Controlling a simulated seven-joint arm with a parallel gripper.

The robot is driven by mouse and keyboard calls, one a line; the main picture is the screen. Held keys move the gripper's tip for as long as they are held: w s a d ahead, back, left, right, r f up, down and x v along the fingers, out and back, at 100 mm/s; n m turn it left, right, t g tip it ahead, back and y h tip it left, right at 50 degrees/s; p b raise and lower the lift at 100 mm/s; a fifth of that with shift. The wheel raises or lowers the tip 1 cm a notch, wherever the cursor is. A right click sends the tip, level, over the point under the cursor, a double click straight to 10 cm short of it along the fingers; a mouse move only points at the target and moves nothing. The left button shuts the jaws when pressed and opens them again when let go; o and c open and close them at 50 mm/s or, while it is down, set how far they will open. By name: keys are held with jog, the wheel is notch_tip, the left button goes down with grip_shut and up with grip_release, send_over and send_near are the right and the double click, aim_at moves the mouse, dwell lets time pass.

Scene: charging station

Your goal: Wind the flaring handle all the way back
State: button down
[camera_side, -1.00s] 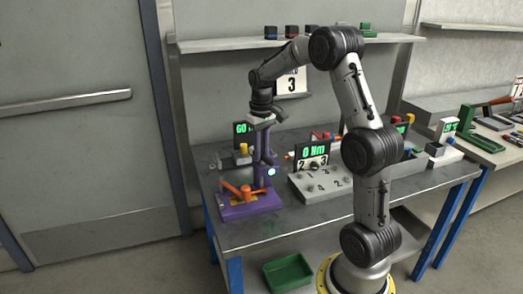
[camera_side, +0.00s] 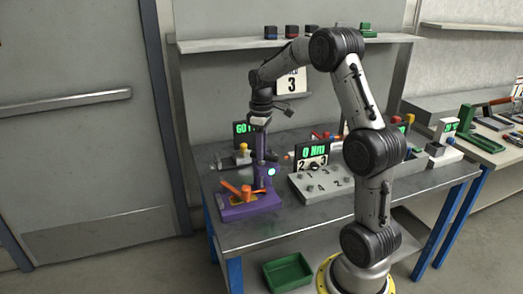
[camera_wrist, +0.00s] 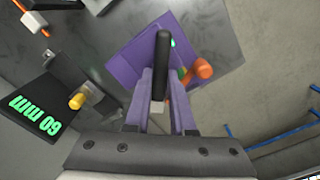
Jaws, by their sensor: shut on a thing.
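The purple flaring tool (camera_side: 250,208) stands at the left front of the bench, with an orange clamp piece (camera_side: 244,190) on its base and a lit green spot on its upright. My gripper (camera_side: 259,147) points down over its upright. In the wrist view my two purple fingers (camera_wrist: 161,82) are shut on the black flaring handle (camera_wrist: 163,48), which sticks out beyond them. The tool's purple base (camera_wrist: 124,62) shows behind. The fingers and arm hide much of the tool's top, and the handle is not clear in the side view.
A display reading 60 mm (camera_wrist: 42,118) stands close by, beside a yellow knob (camera_wrist: 77,101). A grey block with numbered places and a 0 Nm display (camera_side: 314,150) is to the right. The bench front between is bare. A green bin (camera_side: 288,272) lies below.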

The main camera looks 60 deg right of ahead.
dwell(0.3)
jog(key=c, duration=0.8)
grip_release()
jog(key=shift+o, duration=0.2)
notch_tip(320, 180, up, 14)
